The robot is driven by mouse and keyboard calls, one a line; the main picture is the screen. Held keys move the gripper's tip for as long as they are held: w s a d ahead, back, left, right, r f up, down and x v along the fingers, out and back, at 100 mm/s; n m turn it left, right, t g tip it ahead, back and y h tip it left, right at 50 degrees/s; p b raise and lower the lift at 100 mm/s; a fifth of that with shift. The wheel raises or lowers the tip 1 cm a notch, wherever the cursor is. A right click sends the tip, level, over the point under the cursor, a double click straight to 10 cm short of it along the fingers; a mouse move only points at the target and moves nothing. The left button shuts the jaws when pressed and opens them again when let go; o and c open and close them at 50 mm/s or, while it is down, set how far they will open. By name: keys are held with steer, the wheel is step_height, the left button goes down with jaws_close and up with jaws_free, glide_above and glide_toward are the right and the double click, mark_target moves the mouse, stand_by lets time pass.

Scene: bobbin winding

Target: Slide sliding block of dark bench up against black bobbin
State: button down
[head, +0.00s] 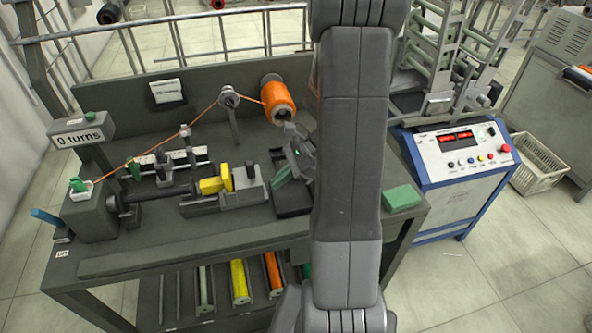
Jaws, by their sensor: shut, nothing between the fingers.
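The dark bench (190,240) fills the left and middle of the head view. A black bobbin (160,194) lies level on its left side, beside the grey headstock box. To its right, a grey sliding block (250,191) with yellow parts (212,186) sits on a low rail. The yellow end is close to the bobbin's right end; I cannot tell whether they touch. My gripper (285,177) is shut and empty, right of the sliding block and above a dark tray (293,211). My arm hides the bench behind it, and the fingertips show small.
An orange wire spool (278,102) stands at the back, its wire running left over a guide post (231,115). A "0 turns" display (80,136) is at left. A green block (402,198) lies at right. The bench front is clear.

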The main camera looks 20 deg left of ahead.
mark_target(261, 182)
steer(key=shift+s+a, duration=0.4)
steer(key=shift+a, duration=0.3)
steer(key=shift+s+a+p, duration=0.2)
steer(key=shift+s+a, duration=0.3)
steer(key=shift+a, duration=0.3)
steer(key=shift+s+a+p, duration=0.15)
steer(key=shift+s+a, duration=0.35)
steer(key=shift+a, duration=0.25)
steer(key=shift+d, duration=0.1)
steer(key=shift+w+d, duration=0.2)
steer(key=shift+d, duration=0.05)
steer(key=w+d, duration=0.1)
steer(key=w+d+r, duration=0.1)
steer(key=d, duration=0.1)
steer(key=w+d, duration=0.1)
steer(key=shift+w+d+r+p, duration=0.15)
steer(key=shift+d+r+p, duration=0.15)
steer(key=shift+r, duration=0.05)
steer(key=v, duration=0.7)
steer(key=shift+d+r, duration=0.15)
steer(key=shift+d, duration=0.05)
steer(key=shift+a, duration=0.1)
